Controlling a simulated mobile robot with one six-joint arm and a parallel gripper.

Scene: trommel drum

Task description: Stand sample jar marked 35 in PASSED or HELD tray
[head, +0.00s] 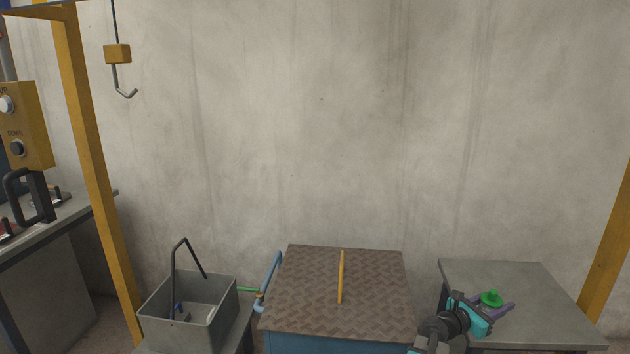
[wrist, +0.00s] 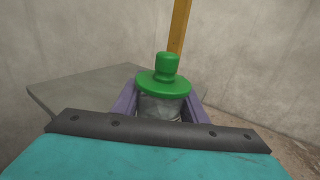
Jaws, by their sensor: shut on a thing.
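A sample jar with a green knobbed lid (wrist: 165,82) and a greyish body (wrist: 160,108) is between the purple fingers of my gripper (wrist: 160,105). My gripper is shut on it. In the head view the green lid (head: 491,298) shows at my gripper (head: 497,310), over the grey table at the right. The jar looks upright. I cannot tell whether its base touches the table. No number mark on the jar can be read, and its lower part is hidden by my gripper. No tray with PASSED or HELD lettering is visible.
The grey table (head: 540,290) is bare around my gripper. A brown tread-plate lid with a yellow bar (head: 341,277) tops a blue box to the left. A grey bin (head: 190,312) with a black handle stands further left. Yellow posts (head: 85,150) flank the area, and a hook (head: 126,92) hangs upper left.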

